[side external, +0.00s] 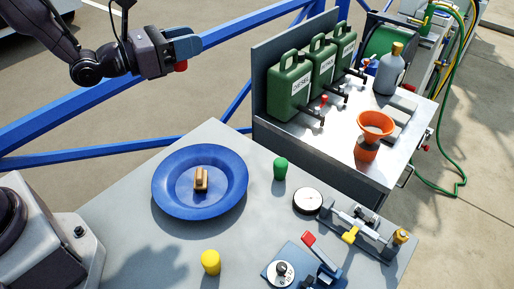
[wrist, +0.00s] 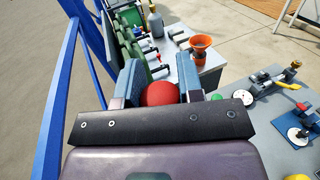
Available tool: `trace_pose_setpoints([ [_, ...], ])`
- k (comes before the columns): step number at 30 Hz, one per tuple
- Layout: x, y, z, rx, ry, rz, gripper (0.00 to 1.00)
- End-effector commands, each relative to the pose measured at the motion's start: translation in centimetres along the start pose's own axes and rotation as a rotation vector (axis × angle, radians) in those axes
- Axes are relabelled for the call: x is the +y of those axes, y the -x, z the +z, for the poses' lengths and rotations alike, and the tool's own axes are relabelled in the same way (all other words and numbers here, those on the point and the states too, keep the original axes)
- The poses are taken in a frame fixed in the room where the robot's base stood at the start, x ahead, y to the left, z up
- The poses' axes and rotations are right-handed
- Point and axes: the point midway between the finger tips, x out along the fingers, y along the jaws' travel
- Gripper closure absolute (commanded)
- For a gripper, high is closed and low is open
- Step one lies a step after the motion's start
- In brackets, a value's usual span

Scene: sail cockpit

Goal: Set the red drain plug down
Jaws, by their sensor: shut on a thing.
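The red drain plug (wrist: 160,94) sits between the two blue fingers of my gripper (wrist: 159,88) in the wrist view. My gripper is shut on it. In the side external view my gripper (side external: 186,50) is at the upper left, high above and beyond the grey table (side external: 120,180). Only a small part of the red plug (side external: 181,66) shows below the fingers there; the rest of it is hidden by them.
On the table are a blue dish (side external: 168,200) holding a small brown block (side external: 201,180), a green plug (side external: 280,168), a yellow plug (side external: 211,262), a round gauge (side external: 308,201) and clamp fixtures (side external: 360,232). Green cans (side external: 290,85) and an orange funnel (side external: 375,124) stand on a metal bench behind. Blue rails (side external: 60,130) run below my gripper.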

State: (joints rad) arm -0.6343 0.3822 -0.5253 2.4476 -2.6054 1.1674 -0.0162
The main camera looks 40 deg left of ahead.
Motion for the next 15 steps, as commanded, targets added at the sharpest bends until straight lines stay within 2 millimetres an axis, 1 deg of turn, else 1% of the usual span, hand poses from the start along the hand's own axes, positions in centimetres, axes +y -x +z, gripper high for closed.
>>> trace_pose_setpoints([
  [1,-1.4,-0.6,-1.4,0.005,0.011,-0.035,0.89],
  [2,-2.1,-0.9,-2.1,0.006,0.012,-0.054,0.89],
  [5,-5.5,-2.1,-4.8,0.006,0.013,-0.126,0.89],
  [6,-7.0,-2.6,-5.8,0.007,0.012,-0.156,0.89],
  [8,-9.5,-3.3,-7.3,0.006,0.011,-0.197,0.89],
  [9,-11.1,-3.7,-8.3,0.006,0.012,-0.220,0.89],
  [11,-13.7,-4.2,-9.7,0.005,0.012,-0.251,0.89],
  [12,-15.3,-4.4,-10.6,0.006,0.012,-0.263,0.89],
  [15,-19.0,-4.8,-12.6,0.005,0.013,-0.275,0.89],
])
